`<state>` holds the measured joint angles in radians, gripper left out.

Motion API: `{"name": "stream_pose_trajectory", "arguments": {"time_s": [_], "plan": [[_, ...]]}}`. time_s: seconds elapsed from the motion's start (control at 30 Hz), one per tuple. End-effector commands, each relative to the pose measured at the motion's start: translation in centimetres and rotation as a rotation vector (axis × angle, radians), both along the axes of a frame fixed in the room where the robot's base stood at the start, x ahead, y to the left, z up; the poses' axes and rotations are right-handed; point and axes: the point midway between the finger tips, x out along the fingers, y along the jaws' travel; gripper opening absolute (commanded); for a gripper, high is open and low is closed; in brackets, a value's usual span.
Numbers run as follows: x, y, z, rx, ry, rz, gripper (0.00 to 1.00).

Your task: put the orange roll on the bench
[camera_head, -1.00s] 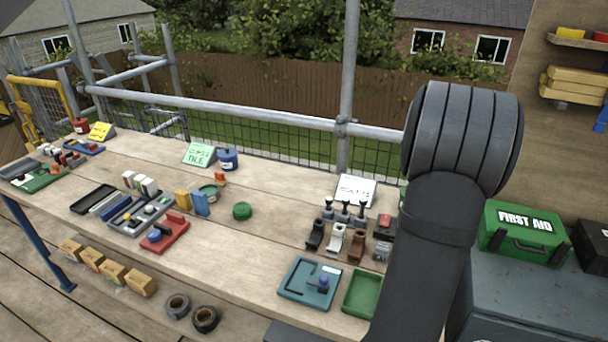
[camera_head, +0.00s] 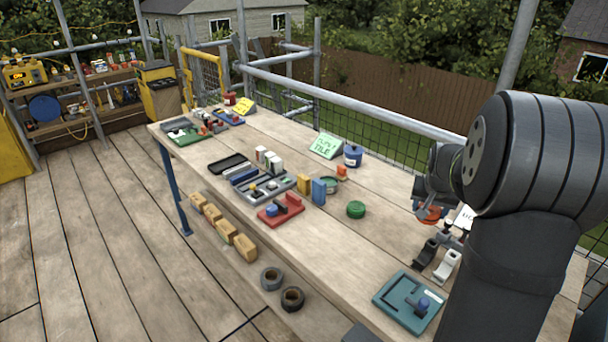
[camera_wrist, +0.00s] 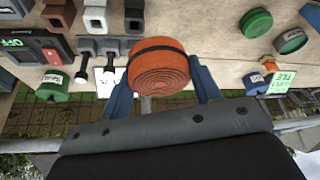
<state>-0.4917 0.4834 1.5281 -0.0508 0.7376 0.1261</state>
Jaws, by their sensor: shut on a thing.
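The orange roll (camera_wrist: 160,75) is a coiled orange strip with a dark band around it. In the wrist view it sits between the two blue fingers of my gripper (camera_wrist: 165,88), which is shut on it. In the head view the orange roll (camera_head: 429,214) shows partly below my arm's end, above the right part of the bench. The wooden bench (camera_head: 330,240) runs from the far left to the near right. I cannot tell whether the roll touches the bench.
A green round lid (camera_head: 356,209) and a blue tin (camera_head: 352,155) stand left of the roll. Dark and white blocks (camera_head: 446,266) and a teal tray (camera_head: 409,300) lie nearer. A red tray (camera_head: 281,210) is further left. Bare planks lie between the red and teal trays.

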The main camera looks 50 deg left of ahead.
Motion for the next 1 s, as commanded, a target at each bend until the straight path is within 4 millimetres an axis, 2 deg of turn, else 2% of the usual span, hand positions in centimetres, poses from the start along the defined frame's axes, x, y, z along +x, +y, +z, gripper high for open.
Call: {"name": "stream_pose_trajectory", "arguments": {"time_s": [0.1,0.2,0.47,0.57,0.9,1.0], "plan": [[0.0,-0.1,-2.4,-0.002,0.003,-0.001,0.32],[0.0,-0.1,-3.9,-0.002,0.003,-0.001,0.32],[0.1,0.3,-5.4,-0.001,0.0,0.0,0.32],[-0.1,1.8,-6.3,-0.002,0.002,0.002,0.32],[-0.8,9.3,-10.7,-0.001,0.001,0.002,0.32],[-0.8,10.7,-11.6,-0.002,0.0,0.001,0.32]]}}
